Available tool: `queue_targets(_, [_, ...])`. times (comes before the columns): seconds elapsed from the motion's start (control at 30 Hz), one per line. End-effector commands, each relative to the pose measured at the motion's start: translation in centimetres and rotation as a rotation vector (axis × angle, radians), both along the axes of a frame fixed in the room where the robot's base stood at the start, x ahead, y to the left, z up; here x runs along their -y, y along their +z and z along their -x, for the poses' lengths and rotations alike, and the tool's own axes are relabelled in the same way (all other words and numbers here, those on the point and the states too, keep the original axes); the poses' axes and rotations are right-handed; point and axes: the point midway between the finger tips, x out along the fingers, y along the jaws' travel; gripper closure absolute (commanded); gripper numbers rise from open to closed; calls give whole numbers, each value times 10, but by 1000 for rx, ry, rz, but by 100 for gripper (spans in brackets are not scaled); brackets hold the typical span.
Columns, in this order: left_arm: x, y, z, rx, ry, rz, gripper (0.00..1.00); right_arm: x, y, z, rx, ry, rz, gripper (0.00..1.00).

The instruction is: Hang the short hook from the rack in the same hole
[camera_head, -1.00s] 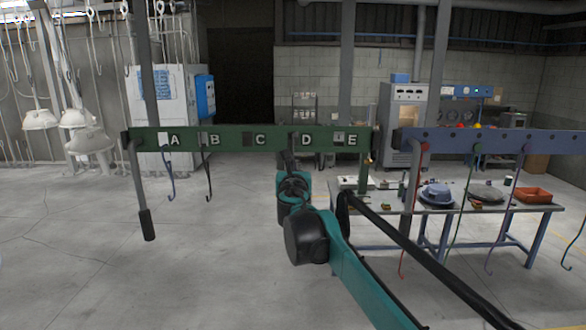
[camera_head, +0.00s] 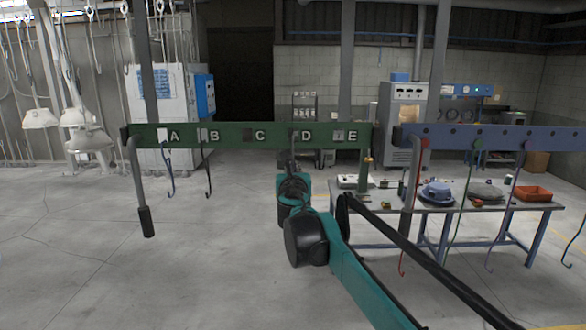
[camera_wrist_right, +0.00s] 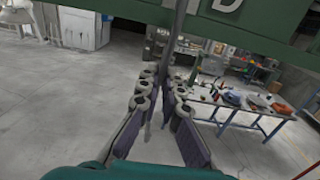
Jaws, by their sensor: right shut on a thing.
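A blue hook (camera_head: 168,172) hangs near A and a black hook (camera_head: 208,175) near B. My right gripper (camera_head: 291,168) is just below the bar, left of the D. In the right wrist view its fingers (camera_wrist_right: 160,100) are shut on a thin grey hook (camera_wrist_right: 177,45), whose shank rises upright in front of the green bar (camera_wrist_right: 255,35). Whether its top sits in a hole is hard to tell. The hook's lower end is hidden. My left gripper is not in view.
A blue bar (camera_head: 490,139) with several coloured hooks is at the right. The floor below is clear.

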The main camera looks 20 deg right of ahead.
Motion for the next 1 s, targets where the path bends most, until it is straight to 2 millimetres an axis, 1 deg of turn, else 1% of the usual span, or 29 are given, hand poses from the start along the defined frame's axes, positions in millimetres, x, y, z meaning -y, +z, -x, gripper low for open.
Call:
queue_targets(0.6, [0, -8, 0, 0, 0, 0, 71, 0, -13, 0, 0, 0, 0, 100])
queue_targets(0.8, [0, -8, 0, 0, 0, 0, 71, 0, -12, 0, 0, 0, 0, 100])
queue_targets(0.87, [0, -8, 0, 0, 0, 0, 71, 0, -12, 0, 0, 0, 0, 84])
queue_targets(0.9, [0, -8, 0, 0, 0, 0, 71, 0, -12, 0, 0, 0, 0, 74])
queue_targets(0.93, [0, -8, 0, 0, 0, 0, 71, 0, -12, 0, 0, 0, 0, 71])
queue_targets(1.0, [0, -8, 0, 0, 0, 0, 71, 0, -12, 0, 0, 0, 0, 71])
